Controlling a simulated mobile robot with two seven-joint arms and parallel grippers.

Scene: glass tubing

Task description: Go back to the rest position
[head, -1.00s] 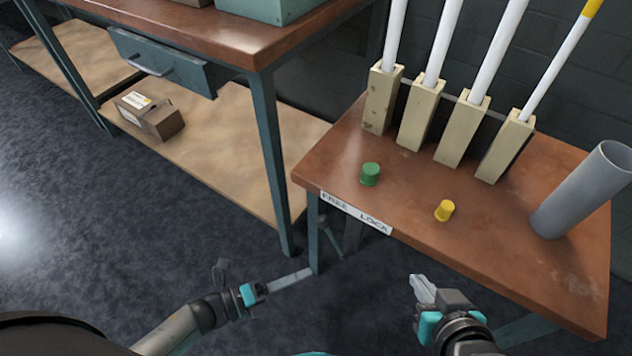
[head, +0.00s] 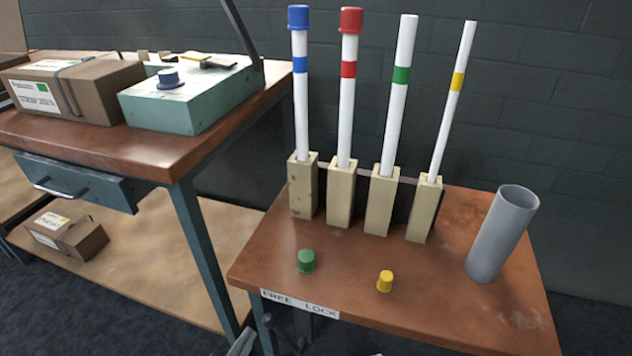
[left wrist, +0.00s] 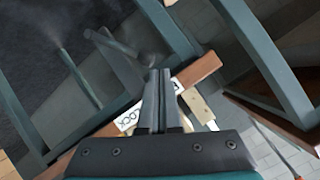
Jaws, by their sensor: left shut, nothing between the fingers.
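My left gripper (head: 243,343) shows only as a grey tip at the bottom edge of the head view, below the front-left corner of the small table. In the left wrist view its fingers (left wrist: 158,75) are together, with nothing between them. The table's edge and the lock label lie behind the fingers there. My right gripper cannot be made out in the head view.
The small table (head: 350,278) carries several white tubes in wooden blocks, a green cap (head: 306,261), a yellow cap (head: 385,281) and a grey cylinder (head: 502,235). A workbench (head: 100,150) with a teal box (head: 190,100) stands at left.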

